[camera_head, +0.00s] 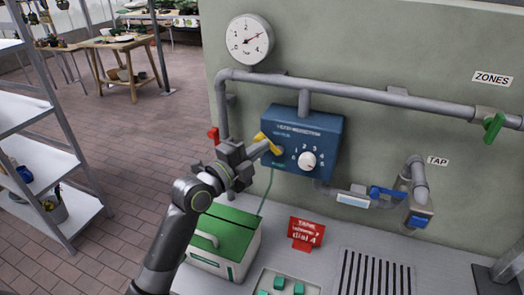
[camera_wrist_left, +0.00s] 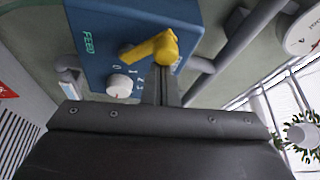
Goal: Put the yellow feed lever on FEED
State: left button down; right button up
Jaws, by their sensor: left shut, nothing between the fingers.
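The yellow feed lever (camera_head: 265,141) is on the left part of the blue control box (camera_head: 325,127) on the wall. In the left wrist view the lever (camera_wrist_left: 150,48) sticks out from the box face, its rounded end close to my fingers. The green FEED label (camera_wrist_left: 89,42) shows there to the left of the lever. My left gripper (camera_head: 262,152) is shut and empty, its fingertips right at the lever. In the left wrist view the shut fingers (camera_wrist_left: 162,84) lie just below the rounded end; whether they touch it I cannot tell. My right gripper is not in view.
A white dial (camera_head: 307,160) sits right of the lever on the box. Grey pipes (camera_head: 350,92) run above it. A red sign (camera_head: 306,234) and a green-lidded box (camera_head: 225,232) stand on the bench below. A blue-handled tap (camera_head: 388,192) is at right.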

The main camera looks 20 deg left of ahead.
pick_arm(q)
notch_tip(320, 180, down, 6)
jog(key=a+n+t+y+b, duration=0.1)
jog(key=n+t+y+b, duration=0.3)
jog(key=n, duration=1.2)
jog(key=t+b, duration=0.1)
jog(key=b, duration=0.2)
jog(key=shift+n+y, duration=0.4)
jog(key=shift+f+b, duration=0.15)
jog(key=shift+b, duration=0.15)
